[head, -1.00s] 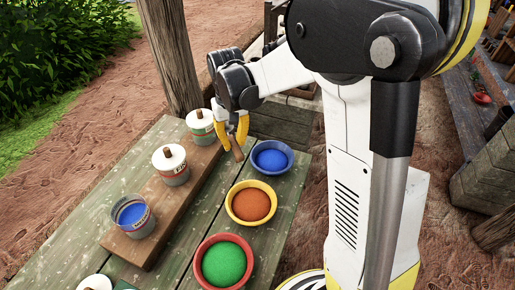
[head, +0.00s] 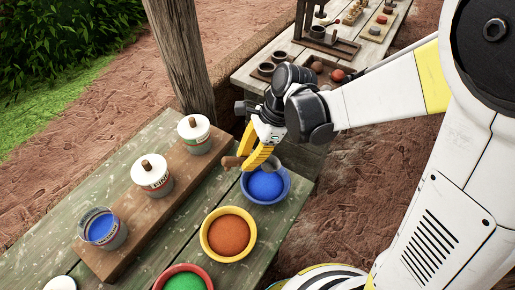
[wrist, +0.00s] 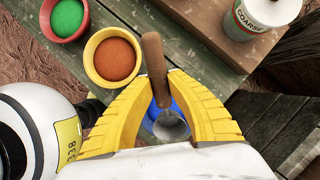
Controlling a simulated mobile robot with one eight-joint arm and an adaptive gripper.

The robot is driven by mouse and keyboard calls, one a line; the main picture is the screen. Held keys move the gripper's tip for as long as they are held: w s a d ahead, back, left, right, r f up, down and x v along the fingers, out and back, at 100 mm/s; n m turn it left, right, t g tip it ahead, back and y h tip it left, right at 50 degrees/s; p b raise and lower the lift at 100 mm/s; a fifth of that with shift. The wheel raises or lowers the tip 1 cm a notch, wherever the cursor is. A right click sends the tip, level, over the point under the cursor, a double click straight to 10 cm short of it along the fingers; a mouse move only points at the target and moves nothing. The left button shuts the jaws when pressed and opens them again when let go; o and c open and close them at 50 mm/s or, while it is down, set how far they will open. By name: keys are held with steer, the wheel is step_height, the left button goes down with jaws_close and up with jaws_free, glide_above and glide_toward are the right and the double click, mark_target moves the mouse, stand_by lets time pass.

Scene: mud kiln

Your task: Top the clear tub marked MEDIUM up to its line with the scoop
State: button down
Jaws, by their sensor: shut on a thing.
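My gripper (head: 245,164) is shut on the scoop's brown wooden handle (wrist: 154,60), above the far rim of the blue bowl (head: 284,189). The scoop's grey metal cup (wrist: 171,126) hangs between the yellow fingers over the bowl in the wrist view; I see no powder on it, but cannot tell whether it is empty. The bowl holds blue powder (head: 264,184). An open clear tub (head: 104,230) with blue powder stands on the near end of a brown board (head: 135,221); its label is too small to read, and I cannot make out its line.
Two lidded tubs (head: 152,176) (head: 195,134) stand farther along the board; the far one reads COARSE in the wrist view (wrist: 262,17). A yellow bowl of orange powder (head: 229,233) and a red bowl of green powder (head: 185,279) line the right. A post (head: 172,55) rises behind the table.

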steer(key=shift+b+x, duration=0.55)
steer(key=shift+x, duration=0.25)
step_height(320, 180, down, 9)
steer(key=b, duration=0.7)
steer(key=shift+d+f+b, duration=0.15)
steer(key=shift+f+b, duration=0.05)
steer(key=shift+b, duration=0.15)
steer(key=shift+f+b, duration=0.4)
steer(key=shift+b, duration=0.05)
stand_by(0.9)
stand_by(0.6)
